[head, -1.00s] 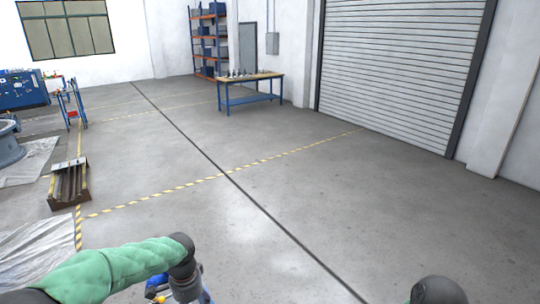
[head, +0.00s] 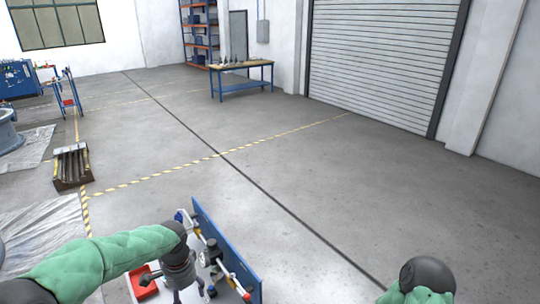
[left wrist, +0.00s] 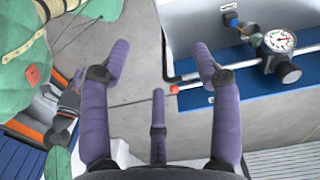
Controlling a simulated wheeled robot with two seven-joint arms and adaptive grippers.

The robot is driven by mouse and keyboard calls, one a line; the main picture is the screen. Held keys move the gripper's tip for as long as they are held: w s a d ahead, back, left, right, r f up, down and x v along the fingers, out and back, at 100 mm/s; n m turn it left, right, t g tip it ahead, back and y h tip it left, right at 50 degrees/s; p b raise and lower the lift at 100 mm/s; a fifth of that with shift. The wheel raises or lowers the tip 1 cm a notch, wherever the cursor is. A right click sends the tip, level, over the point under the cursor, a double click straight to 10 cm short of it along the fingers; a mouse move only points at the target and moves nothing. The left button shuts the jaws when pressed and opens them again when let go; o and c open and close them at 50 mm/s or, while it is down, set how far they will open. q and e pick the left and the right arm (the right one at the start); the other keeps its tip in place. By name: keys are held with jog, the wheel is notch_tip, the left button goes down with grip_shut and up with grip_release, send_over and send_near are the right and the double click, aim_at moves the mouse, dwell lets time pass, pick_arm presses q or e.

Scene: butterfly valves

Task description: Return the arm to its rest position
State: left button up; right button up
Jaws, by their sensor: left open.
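My left arm, in a green sleeve, comes in from the left of the head view. Its gripper (head: 190,290) is near the bottom edge, just left of a blue panel with pipes and valves (head: 228,248). In the left wrist view the purple fingers of this gripper (left wrist: 160,65) are spread apart with nothing between them. A dial gauge (left wrist: 280,40) and pipework on a blue strip lie beyond the fingers to the right. My right arm (head: 422,280) shows only as a green sleeve with a dark joint at the bottom right; its gripper is out of view.
A red tray (head: 145,287) lies left of the panel, below my left forearm. A brown rack (head: 72,168) stands on the floor at the left. A workbench (head: 240,68) stands far back. The floor in the middle and right is clear.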

pick_arm(q)
jog(key=s+d+f+n+h+b, duration=0.1)
jog(key=s+d+f+b, duration=0.15)
jog(key=f, duration=0.65)
jog(key=s+d+f+n+h+b, duration=0.1)
jog(key=d+f+n+b, duration=0.2)
jog(key=f, duration=0.6)
jog(key=s+d+f+h+b, duration=0.1)
jog(key=s+d+f+b, duration=0.2)
jog(key=f, duration=0.6)
jog(key=s+d+f+n+b, duration=0.2)
jog(key=s+f+b, duration=0.3)
jog(key=f, duration=0.5)
jog(key=s+d+f+n+h+b, duration=0.1)
jog(key=s+d+f+n+b, duration=0.2)
jog(key=s+f+n+b, duration=0.2)
jog(key=s+f, duration=0.3)
jog(key=f, duration=0.3)
jog(key=shift+s+f, duration=0.2)
pick_arm(e)
notch_tip(320, 180, down, 19)
